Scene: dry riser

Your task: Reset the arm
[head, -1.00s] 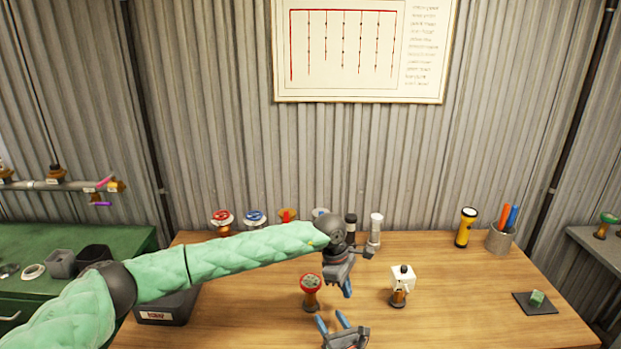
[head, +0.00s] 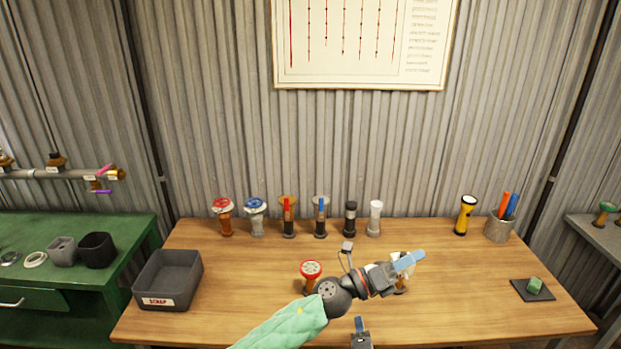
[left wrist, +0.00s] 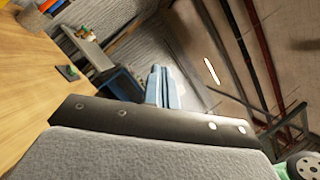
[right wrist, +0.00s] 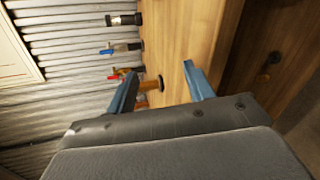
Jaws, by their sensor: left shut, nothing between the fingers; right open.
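My left arm in its mint sleeve reaches in from the bottom of the head view. My left gripper (head: 410,261) is above the table and points right, its blue fingers together and empty. In the left wrist view its fingers (left wrist: 157,85) also lie side by side. My right gripper (head: 359,325) is low at the table's front; in the right wrist view its fingers (right wrist: 160,82) are spread. A brass-coloured fitting (right wrist: 150,84) shows in the gap between them, but I cannot tell how far away it is.
A red-wheeled valve (head: 311,269) stands left of my left gripper. A white-topped fitting (head: 399,286) is mostly hidden behind that gripper. Several valves and a yellow flashlight (head: 465,215) line the table's back. A grey scrap bin (head: 168,302) is at left, a dark pad (head: 541,296) at right.

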